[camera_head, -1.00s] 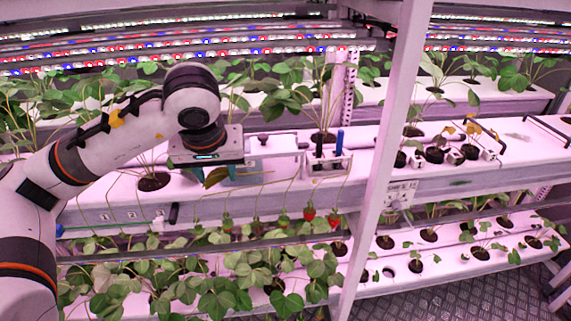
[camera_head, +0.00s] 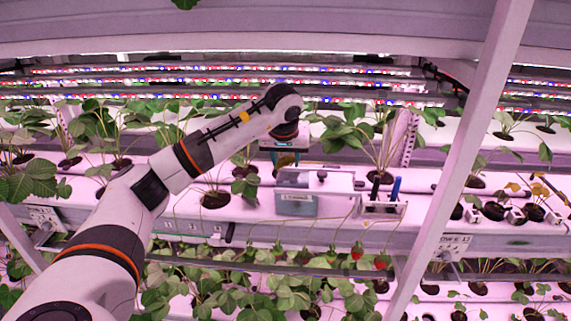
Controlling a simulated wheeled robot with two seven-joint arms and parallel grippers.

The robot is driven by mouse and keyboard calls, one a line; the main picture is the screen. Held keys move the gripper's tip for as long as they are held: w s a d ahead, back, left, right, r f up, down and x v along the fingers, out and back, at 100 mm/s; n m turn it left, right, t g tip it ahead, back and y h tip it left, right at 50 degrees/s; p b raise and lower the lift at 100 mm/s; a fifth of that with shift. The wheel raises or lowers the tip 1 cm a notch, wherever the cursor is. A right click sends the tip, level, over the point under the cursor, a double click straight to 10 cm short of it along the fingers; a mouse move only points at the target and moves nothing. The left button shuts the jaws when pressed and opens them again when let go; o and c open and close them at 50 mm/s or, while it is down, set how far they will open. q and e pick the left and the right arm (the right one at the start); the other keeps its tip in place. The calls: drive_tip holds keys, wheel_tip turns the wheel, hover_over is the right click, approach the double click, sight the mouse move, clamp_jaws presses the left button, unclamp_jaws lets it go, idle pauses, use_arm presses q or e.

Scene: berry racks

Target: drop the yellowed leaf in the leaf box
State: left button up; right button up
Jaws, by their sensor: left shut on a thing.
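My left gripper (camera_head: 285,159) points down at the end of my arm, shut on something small. I take it to be the yellowed leaf, but the leaf cannot be made out now. In the picture the gripper is just above the back left of a pale grey-blue box with a label (camera_head: 297,206), which I take for the leaf box. The gripper and box look apart, though their depth is hard to judge. The box stands on the white rack shelf, and its inside is hidden. My right gripper is out of view.
A holder with dark and blue pens (camera_head: 384,207) stands right of the box. Strawberry plants (camera_head: 375,140) grow behind and left. Red berries (camera_head: 357,251) hang over the shelf's front. A pale rack post (camera_head: 462,160) crosses on the right.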

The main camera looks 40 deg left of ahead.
sight(285, 172)
use_arm(q)
wheel_tip(285, 172, down, 3)
drive_tip(key=shift+p, duration=0.7)
drive_tip(key=shift+f, duration=0.15)
drive_tip(key=shift+f+b, duration=0.4)
drive_tip(key=shift+f, duration=0.05)
drive_tip(key=o, duration=0.9)
drive_tip(key=shift+o, duration=0.2)
